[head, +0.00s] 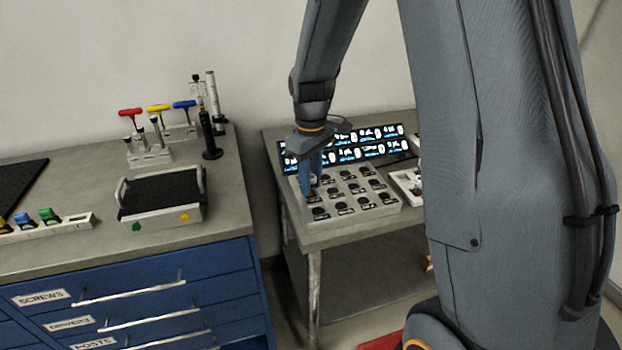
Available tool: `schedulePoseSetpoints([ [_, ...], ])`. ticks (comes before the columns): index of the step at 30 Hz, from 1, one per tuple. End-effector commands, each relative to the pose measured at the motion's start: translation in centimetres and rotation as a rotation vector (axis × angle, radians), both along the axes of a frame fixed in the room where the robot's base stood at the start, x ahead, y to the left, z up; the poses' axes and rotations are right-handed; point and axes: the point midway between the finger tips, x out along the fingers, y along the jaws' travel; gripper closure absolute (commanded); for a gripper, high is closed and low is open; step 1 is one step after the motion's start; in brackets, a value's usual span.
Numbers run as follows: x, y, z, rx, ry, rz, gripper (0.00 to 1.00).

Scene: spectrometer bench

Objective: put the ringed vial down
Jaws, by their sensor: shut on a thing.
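My gripper (311,184) points down with its blue fingers over the left side of a grey rack (352,218) on the right-hand bench. The rack has rows of dark round wells with small labels. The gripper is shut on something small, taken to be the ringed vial. The vial is mostly hidden by the fingers, and its ring cannot be made out. I cannot tell whether its lower end is above a well or inside one.
A lit display panel (370,134) stands behind the rack. A white tray (405,182) is to its right, partly behind my arm. The left bench (225,222) holds a black-topped tray (160,194), coloured-handle tools (158,108) and a dark post stand (208,135).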

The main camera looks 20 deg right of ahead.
Motion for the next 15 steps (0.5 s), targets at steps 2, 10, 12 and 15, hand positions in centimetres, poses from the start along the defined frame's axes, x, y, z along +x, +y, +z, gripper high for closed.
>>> schedulePoseSetpoints([
  [2, 0.04, 0.0, -0.06, 0.0, -0.001, 0.0, 0.98],
  [10, 0.04, -0.01, -0.31, 0.001, -0.001, 0.0, 0.98],
  [12, 0.05, 0.0, -0.33, 0.0, -0.001, 0.0, 0.69],
  [15, 0.04, -0.01, -0.31, 0.0, -0.001, 0.0, 0.57],
])
